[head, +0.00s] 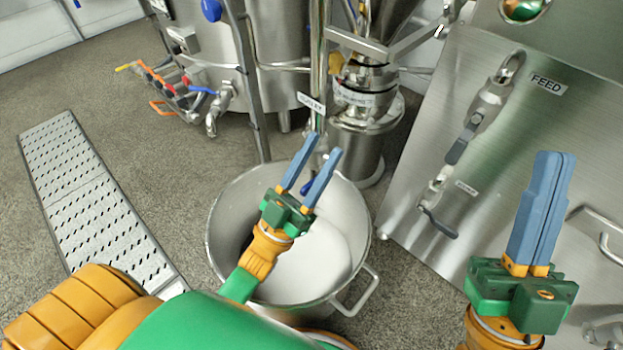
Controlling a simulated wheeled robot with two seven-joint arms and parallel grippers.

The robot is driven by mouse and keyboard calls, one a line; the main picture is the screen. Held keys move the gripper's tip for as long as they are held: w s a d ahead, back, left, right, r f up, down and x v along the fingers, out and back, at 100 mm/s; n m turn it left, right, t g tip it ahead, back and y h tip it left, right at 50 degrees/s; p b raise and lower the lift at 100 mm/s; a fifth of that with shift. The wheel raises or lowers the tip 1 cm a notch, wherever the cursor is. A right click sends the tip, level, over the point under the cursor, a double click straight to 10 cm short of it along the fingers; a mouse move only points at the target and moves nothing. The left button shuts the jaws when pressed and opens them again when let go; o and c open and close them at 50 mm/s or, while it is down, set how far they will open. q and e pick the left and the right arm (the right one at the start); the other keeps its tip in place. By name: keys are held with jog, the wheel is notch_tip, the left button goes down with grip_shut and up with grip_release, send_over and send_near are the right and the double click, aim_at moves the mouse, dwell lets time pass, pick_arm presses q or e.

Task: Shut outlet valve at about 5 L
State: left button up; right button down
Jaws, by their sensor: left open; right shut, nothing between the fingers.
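A label that appears to read OUTLET (311,103) is on the vertical steel pipe (318,60) above a steel pot (215,228). The pot has side handles and holds white material; its level cannot be read as litres. A small dark blue piece (307,187), perhaps the outlet valve's handle, shows between the fingers of my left gripper (319,153). That gripper is open over the pot, below the label; I cannot tell whether it touches the blue piece. The valve body is mostly hidden. My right gripper (555,157) is shut and empty before the steel panel.
The steel panel (560,130) at the right carries a FEED label (548,84) and two lever handles. The mill (366,90) stands behind the pot, with a large tank (280,40) at the back left. A perforated step (90,200) lies left; grey floor there is free.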

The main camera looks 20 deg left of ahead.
jog(key=w+f+m+g+h+p, duration=0.1)
jog(key=w+f+g+h, duration=0.1)
jog(key=w+f+g, duration=0.3)
jog(key=d+f+g+h+p, duration=0.1)
jog(key=f+g+h, duration=0.1)
jog(key=f, duration=0.5)
jog(key=w+f+m+g+h+p, duration=0.1)
jog(key=w+f+g+h, duration=0.1)
jog(key=w+f+g, duration=0.3)
pick_arm(q)
jog(key=s+d+r+p, duration=0.4)
jog(key=s+r, duration=0.5)
jog(key=s, duration=0.3)
jog(key=shift+s+d, duration=0.15)
jog(key=shift+s, duration=0.15)
pick_arm(e)
jog(key=s+d+f+g+h, duration=0.1)
jog(key=s+d+f+g, duration=0.1)
jog(key=s+f+g, duration=0.3)
jog(key=s+d+f+m+g+h, duration=0.1)
jog(key=s+f+g, duration=0.5)
jog(key=s+f, duration=0.6)
jog(key=shift+d+f+g+h, duration=0.3)
jog(key=shift+d+f+h, duration=0.45)
jog(key=shift+d, duration=0.15)
